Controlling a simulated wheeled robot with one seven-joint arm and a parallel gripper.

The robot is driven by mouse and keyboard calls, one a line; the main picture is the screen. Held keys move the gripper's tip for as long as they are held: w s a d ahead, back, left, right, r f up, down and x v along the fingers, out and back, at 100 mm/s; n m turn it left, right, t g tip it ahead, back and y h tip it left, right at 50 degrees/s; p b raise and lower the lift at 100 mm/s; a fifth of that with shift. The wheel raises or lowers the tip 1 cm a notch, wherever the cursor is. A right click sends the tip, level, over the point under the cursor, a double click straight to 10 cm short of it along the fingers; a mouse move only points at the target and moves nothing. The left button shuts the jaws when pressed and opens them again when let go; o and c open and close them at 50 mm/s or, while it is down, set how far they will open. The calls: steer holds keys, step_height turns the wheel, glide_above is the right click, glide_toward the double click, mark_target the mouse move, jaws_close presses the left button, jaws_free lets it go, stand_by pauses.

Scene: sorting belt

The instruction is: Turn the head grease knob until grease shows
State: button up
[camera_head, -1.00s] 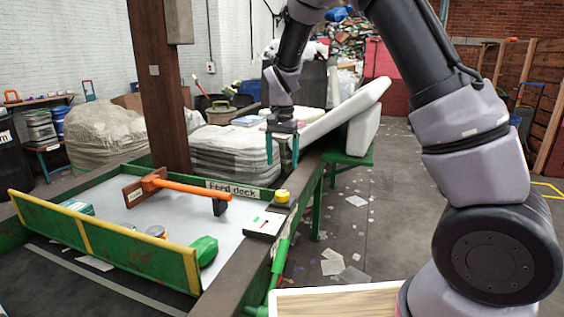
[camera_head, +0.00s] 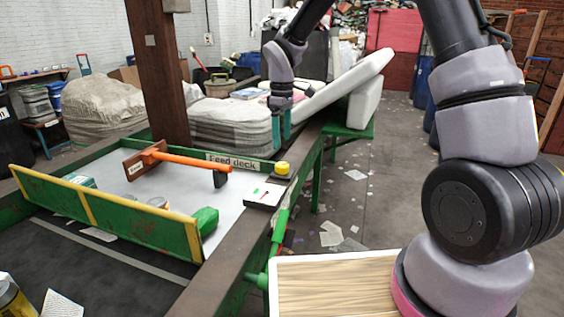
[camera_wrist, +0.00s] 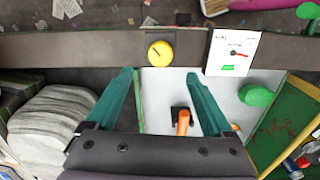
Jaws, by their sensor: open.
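A yellow round knob (camera_head: 282,169) sits on the deck's wooden rim, beside a white card (camera_head: 264,193) with a red pointer and a green patch. In the wrist view the yellow knob (camera_wrist: 160,53) has a dark mark on its top, and the card (camera_wrist: 233,52) is to its right. My gripper (camera_head: 281,146) is open and empty, above and apart from the knob. In the wrist view its teal fingers (camera_wrist: 158,75) are spread, with the knob just beyond the tips, roughly centred between them. I see no grease.
The feed deck (camera_head: 228,215) holds an orange-handled lever (camera_head: 185,160) and a green lump (camera_head: 205,220). A green and yellow barrier (camera_head: 105,210) borders it. A wooden-topped box (camera_head: 330,290) stands at the front. White slabs (camera_head: 345,85) lie behind the gripper.

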mark_target(282, 165)
step_height(282, 165, down, 9)
stand_by(0.3)
jaws_close()
steer(key=shift+m, duration=3.4)
jaws_free()
